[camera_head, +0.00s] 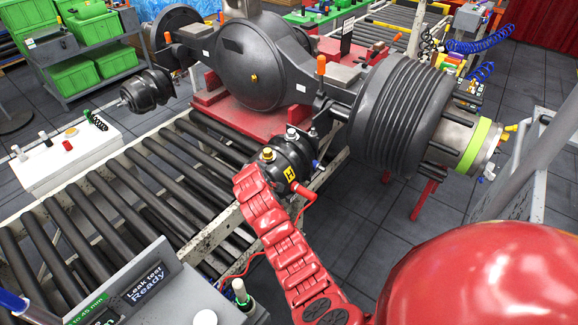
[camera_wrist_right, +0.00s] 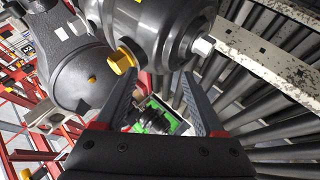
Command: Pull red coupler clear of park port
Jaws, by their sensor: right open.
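The red coupler (camera_head: 303,190) shows in the head view at the near right side of the black brake chamber (camera_head: 293,160), with a red hose running from it. It looks seated against the chamber; the park port itself is hidden. The chamber has a yellow fitting, a white fitting and a yellow label. My right arm reaches up to the chamber's near left side, with its jaws hidden in the head view. In the right wrist view my right gripper (camera_wrist_right: 157,76) is open, its jaws near the grey chamber body (camera_wrist_right: 165,30). I cannot make out the coupler there. My left gripper is out of view.
The axle (camera_head: 245,70) rests on a red fixture over the roller conveyor (camera_head: 125,190). A large ribbed drum (camera_head: 400,110) stands right of the chamber. The leak test box (camera_head: 165,290) reads "Ready" at the front. A white panel box (camera_head: 65,160) and green bins stand at the left.

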